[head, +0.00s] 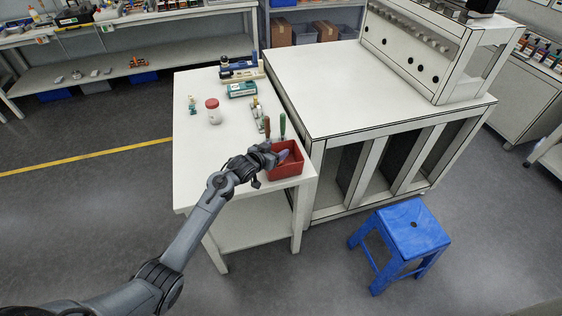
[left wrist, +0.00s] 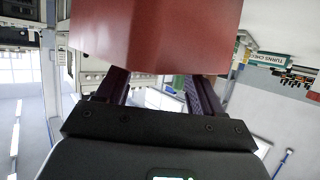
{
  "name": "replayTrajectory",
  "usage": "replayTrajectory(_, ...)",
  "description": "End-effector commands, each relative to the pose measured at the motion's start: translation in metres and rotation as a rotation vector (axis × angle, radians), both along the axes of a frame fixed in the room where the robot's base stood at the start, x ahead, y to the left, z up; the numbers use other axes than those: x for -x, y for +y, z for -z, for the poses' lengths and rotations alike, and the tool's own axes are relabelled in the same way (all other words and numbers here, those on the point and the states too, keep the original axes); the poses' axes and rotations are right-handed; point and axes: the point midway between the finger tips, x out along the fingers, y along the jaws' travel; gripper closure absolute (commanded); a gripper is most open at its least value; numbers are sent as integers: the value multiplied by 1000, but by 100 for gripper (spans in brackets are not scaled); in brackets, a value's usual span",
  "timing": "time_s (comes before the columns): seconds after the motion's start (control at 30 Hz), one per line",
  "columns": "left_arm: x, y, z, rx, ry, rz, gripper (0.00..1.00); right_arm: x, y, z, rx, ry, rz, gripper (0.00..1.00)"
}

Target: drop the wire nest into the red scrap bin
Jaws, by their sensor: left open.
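The red scrap bin (head: 286,171) stands at the near right corner of the white table. My left gripper (head: 282,154) is at the bin's left rim, its tip end over the opening. In the left wrist view the bin's red wall (left wrist: 150,38) fills the top middle and hides the ends of my two dark fingers, which stand apart. A small purplish shape shows at the bin's mouth by the gripper; I cannot tell whether it is a fingertip or the wire nest. No wire nest is clearly visible. My right gripper is not in view.
Red-handled and green-handled tools (head: 283,126) stand just behind the bin. A red-lidded jar (head: 213,111) and a teal box (head: 242,89) stand farther back on the table (head: 200,165). A larger workbench (head: 345,85) adjoins on the right. The table's near left is clear.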

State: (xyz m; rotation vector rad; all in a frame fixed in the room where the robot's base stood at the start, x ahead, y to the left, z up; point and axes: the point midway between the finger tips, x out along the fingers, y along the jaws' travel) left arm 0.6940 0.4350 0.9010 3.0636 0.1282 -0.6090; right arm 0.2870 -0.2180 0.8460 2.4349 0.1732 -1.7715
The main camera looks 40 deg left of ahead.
Motion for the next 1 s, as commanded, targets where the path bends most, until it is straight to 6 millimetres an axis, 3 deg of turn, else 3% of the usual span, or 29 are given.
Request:
replayTrajectory(0.27, 12, -1, -5, -1, 1, 0, 33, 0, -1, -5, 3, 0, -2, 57)
replayTrajectory(0.7, 77, -7, -33, -1, 1, 0, 33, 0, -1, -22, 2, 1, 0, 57)
replayTrajectory(1.0, 99, -8, -41, 0, 0, 0, 33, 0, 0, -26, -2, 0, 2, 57)
